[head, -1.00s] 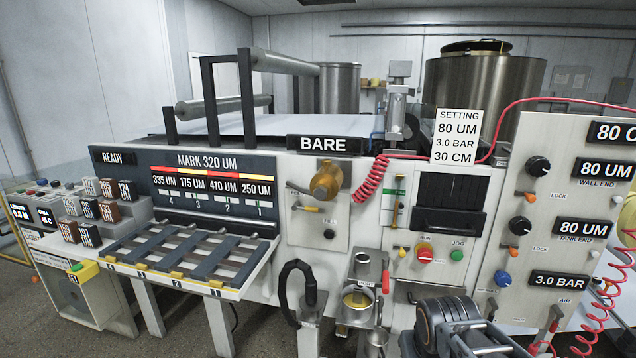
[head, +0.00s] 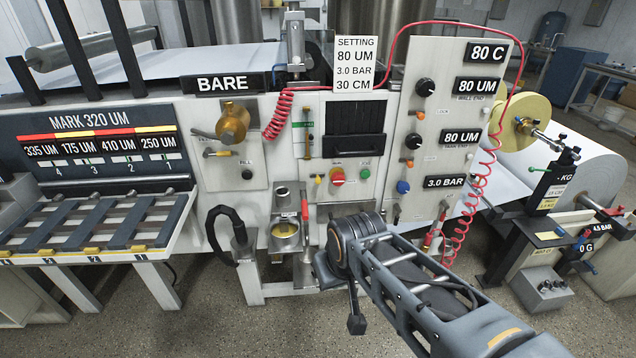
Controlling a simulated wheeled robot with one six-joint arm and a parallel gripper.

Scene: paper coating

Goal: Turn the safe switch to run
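A small yellow switch (head: 319,179) sits on the white machine front, just left of a red button (head: 337,177) and a green button (head: 365,173). The small labels above them are too blurred to read surely, so I cannot tell the switch's setting. My arm reaches in from the lower right, and its dark round joint (head: 355,238) is in front of the machine, below the buttons. A dark piece hangs under that joint, perhaps part of my gripper (head: 356,322). Its fingers are not clearly shown. Nothing of my arm touches the switch.
A dark shuttered window (head: 355,132) is above the buttons. A panel with knobs (head: 425,86) and displays is to the right, with a coiled red hose (head: 478,190) beside it. A yellow-lined cup (head: 285,229) and a black hose (head: 226,228) are lower left. A large paper roll (head: 590,170) stands right.

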